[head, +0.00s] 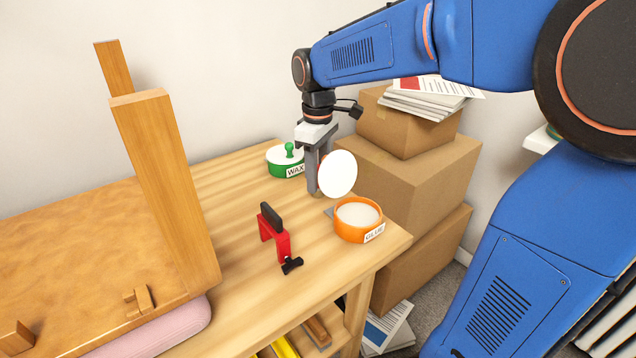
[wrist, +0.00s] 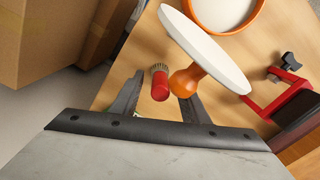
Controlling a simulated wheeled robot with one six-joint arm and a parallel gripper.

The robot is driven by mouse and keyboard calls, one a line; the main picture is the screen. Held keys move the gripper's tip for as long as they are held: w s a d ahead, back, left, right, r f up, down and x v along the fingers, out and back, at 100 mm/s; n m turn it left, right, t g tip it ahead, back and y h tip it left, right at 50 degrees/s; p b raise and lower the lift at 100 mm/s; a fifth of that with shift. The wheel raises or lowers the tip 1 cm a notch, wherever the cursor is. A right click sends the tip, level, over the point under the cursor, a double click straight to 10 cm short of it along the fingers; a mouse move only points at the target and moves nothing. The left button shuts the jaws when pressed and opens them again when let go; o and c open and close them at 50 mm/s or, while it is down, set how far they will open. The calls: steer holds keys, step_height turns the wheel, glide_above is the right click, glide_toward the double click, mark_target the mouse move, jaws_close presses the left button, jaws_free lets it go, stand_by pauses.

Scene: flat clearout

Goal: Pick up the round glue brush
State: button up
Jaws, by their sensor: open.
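A short red-handled round brush with grey bristles (wrist: 160,84) shows in the wrist view between the two fingers of my gripper (wrist: 160,98); I see no clear contact. In the head view the brush is hidden. My gripper (head: 314,184) is open and points down near the table's back right edge. A white disc-shaped lid with an orange knob (wrist: 206,48) is tilted beside it, with the knob close to the right finger; the disc's white face (head: 338,174) covers part of the gripper in the head view. What supports the lid is unclear.
An open orange glue pot (head: 358,220) stands near the table corner. A red clamp (head: 274,236) stands to its left. A green wax pot (head: 285,162) is behind. Cardboard boxes (head: 400,190) stack beyond the table edge. A wooden frame (head: 160,180) rises at left.

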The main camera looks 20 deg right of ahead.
jaws_close()
step_height(320, 180, up, 18)
stand_by(0.8)
